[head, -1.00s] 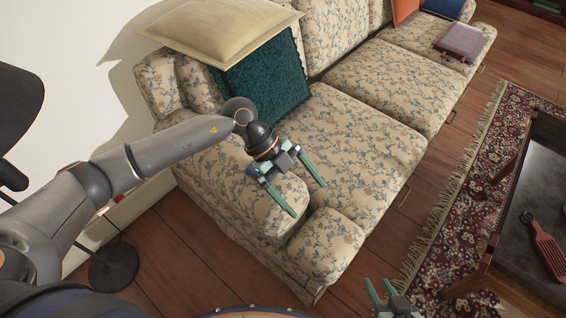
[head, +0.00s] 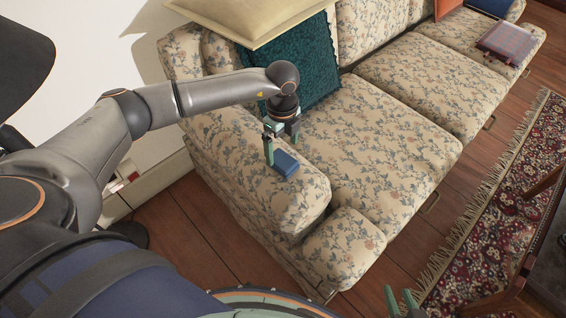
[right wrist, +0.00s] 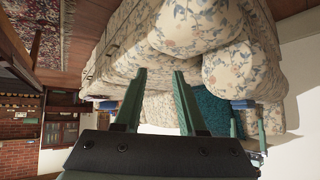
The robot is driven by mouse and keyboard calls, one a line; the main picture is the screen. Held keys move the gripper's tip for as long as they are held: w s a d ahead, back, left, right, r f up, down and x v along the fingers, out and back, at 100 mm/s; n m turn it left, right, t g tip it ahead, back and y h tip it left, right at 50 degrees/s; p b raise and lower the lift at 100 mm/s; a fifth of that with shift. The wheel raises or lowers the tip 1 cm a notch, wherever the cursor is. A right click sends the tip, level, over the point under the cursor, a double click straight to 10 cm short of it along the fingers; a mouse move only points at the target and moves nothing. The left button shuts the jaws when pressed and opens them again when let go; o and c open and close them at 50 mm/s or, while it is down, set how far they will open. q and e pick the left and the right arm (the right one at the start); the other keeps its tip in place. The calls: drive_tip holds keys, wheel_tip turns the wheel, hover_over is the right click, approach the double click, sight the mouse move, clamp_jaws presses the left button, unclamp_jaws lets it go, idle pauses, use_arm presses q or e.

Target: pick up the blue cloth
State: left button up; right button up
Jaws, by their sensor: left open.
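The blue cloth (head: 286,164) looks like a small folded block on top of the sofa's near arm in the head view. My left gripper (head: 281,154) points down just above and behind it, with its green fingers apart. One finger is at the cloth's left edge; I cannot tell whether it touches. A blue patch beside my left gripper in the right wrist view (right wrist: 243,104) appears to be the same cloth. My right gripper (head: 399,295) is at the bottom edge of the head view. Its fingers are apart and empty in the right wrist view (right wrist: 159,76).
The flowered sofa (head: 375,130) fills the middle. A patterned rug (head: 500,190) and dark table are at right.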

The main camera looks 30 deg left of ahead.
sight(283, 159)
use_arm(q)
drive_tip(key=shift+w+f, duration=0.1)
drive_tip(key=shift+f, duration=0.8)
wheel_tip(283, 159, down, 3)
drive_tip(key=shift+w+f+b, duration=0.1)
drive_tip(key=shift+w+b, duration=0.05)
drive_tip(key=shift+b, duration=0.4)
use_arm(e)
drive_tip(key=w+r+t, duration=0.3)
drive_tip(key=w+r, duration=0.1)
drive_tip(key=r, duration=0.1)
drive_tip(key=shift+w+r, duration=0.25)
drive_tip(key=shift+w, duration=0.05)
use_arm(q)
drive_tip(key=shift+c, duration=0.2)
drive_tip(key=c, duration=1.3)
